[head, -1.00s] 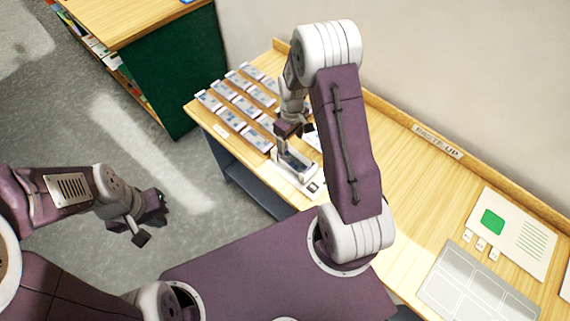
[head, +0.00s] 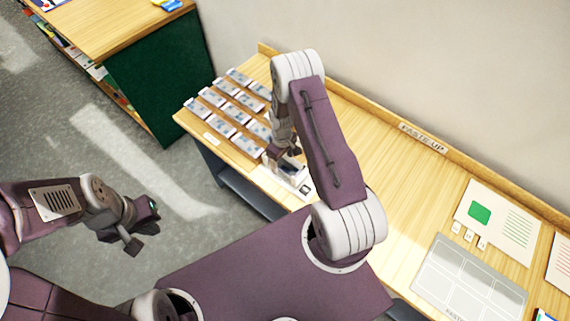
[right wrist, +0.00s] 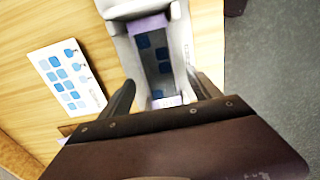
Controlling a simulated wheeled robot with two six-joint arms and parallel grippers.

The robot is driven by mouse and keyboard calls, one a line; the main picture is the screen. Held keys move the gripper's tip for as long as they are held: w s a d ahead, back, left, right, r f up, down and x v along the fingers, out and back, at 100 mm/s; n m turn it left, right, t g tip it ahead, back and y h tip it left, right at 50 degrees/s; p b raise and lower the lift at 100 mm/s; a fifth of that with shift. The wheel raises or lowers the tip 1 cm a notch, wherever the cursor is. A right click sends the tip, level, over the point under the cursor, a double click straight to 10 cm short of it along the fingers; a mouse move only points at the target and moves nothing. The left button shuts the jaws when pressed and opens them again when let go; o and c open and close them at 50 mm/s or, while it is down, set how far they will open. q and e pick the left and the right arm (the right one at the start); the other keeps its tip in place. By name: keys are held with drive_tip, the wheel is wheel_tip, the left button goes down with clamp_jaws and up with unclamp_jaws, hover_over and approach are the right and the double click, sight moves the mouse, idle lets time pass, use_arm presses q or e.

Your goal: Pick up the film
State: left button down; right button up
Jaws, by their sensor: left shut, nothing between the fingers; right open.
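A white open-topped holder (head: 297,181) stands on the wooden table, below my right gripper (head: 284,153). In the right wrist view the holder (right wrist: 175,30) has pale purple ends, and a dark strip with blue squares (right wrist: 153,58) shows inside; it may be the film, but I cannot tell for sure. My right gripper (right wrist: 163,92) is open, its two dark fingers on either side of the near end of the holder. I cannot tell if they touch it. My left gripper (head: 143,232) is shut and empty, over the floor at the left.
Several small cards with blue marks (head: 222,127) lie in rows at the table's far left. A white card with blue squares (right wrist: 66,82) lies beside the holder. A grey panel (head: 470,283) and a sheet with a green square (head: 500,218) lie on the right. A wall backs the table.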

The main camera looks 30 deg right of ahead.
drive_tip(key=c, duration=1.4)
drive_tip(key=shift+r, duration=0.1)
